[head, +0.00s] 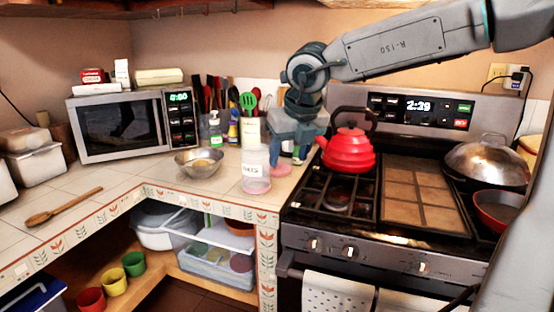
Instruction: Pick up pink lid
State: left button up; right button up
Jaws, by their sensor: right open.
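The pink lid (281,169) lies flat on the tiled counter, just right of a clear labelled jar (256,172) with something pink low in it. The jar hides part of the lid's left side. My right gripper (289,157) points down from above, its fingers apart around or just over the lid. It holds nothing that I can see. Whether the fingertips touch the lid or the counter I cannot tell. My left gripper is not in view.
A red kettle (347,150) sits on the stove close to the right of my gripper. A utensil holder (252,131) stands behind. A metal bowl (199,163) is left of the jar. The counter's front edge is near. Tiles around the wooden spoon (64,206) are mostly clear.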

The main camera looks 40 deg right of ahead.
aim_at(282, 169)
jog(key=i+l, duration=0.45)
jog(key=l, duration=0.2)
jog(key=i+l, duration=0.5)
jog(key=l, duration=0.1)
